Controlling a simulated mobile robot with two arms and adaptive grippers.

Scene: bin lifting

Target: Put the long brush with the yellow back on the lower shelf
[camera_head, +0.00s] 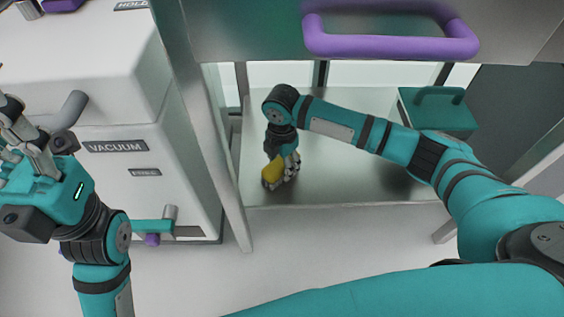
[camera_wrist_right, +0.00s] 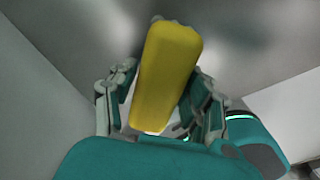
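The long brush with the yellow back (camera_head: 273,170) is at the lower shelf (camera_head: 340,185), left of its middle. My right gripper (camera_head: 283,172) reaches down to the shelf with the brush between its fingers. In the right wrist view the yellow back (camera_wrist_right: 165,75) fills the space between the fingers, which lie close along both sides, so the right gripper looks shut on it. Whether the brush touches the shelf is hard to tell. My left gripper (camera_head: 22,140) is at the left edge, away from the shelf; its finger opening is unclear.
A teal box with a handle (camera_head: 438,112) stands at the right back of the shelf. A purple handle (camera_head: 390,46) is on the upper level above. A white vacuum unit (camera_head: 140,165) stands left of the frame post (camera_head: 222,165). The shelf's middle is clear.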

